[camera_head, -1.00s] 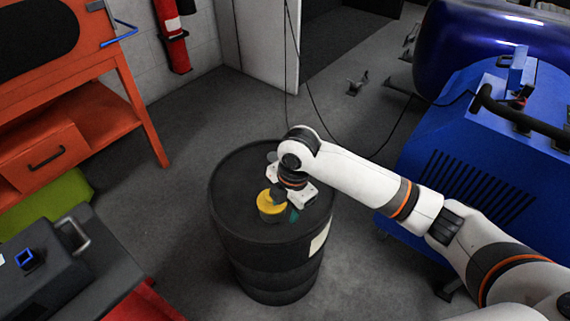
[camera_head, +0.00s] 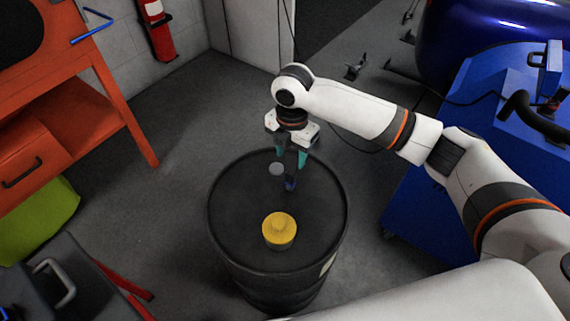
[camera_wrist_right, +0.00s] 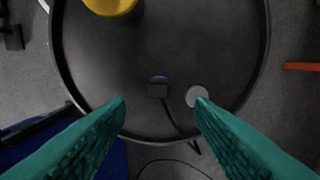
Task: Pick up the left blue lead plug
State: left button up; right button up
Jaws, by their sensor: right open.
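A small dark plug with a blue end (camera_wrist_right: 158,88) lies on the black drum's top (camera_wrist_right: 100,60), with a dark cable running from it past the rim in the right wrist view. In the head view the blue plug (camera_head: 290,186) is small, below the fingers. My right gripper (camera_head: 289,160) points down over the drum's far side, with teal fingers apart and nothing between them. In the right wrist view the gripper's fingertips (camera_wrist_right: 161,105) stand on either side of the plug's line, apart from it. My left gripper is not in view.
A flat grey disc (camera_head: 276,169) lies close to the plug, near one fingertip in the wrist view. A blue machine (camera_head: 440,190) stands right, an orange bench (camera_head: 110,80) left.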

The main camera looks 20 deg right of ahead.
aim_at(291, 181)
jog(key=f, duration=0.3)
jog(key=f+b, duration=0.1)
jog(key=f, duration=0.1)
jog(key=shift+s+f, duration=0.15)
jog(key=shift+s, duration=0.1)
jog(key=shift+w+f, duration=0.1)
jog(key=shift+f, duration=0.55)
notch_tip(291, 181, down, 5)
jog(key=shift+b, duration=0.65)
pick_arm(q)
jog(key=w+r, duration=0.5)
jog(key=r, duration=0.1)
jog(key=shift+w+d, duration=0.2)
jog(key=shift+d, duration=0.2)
pick_arm(e)
jog(key=shift+c, duration=0.2)
grip_shut()
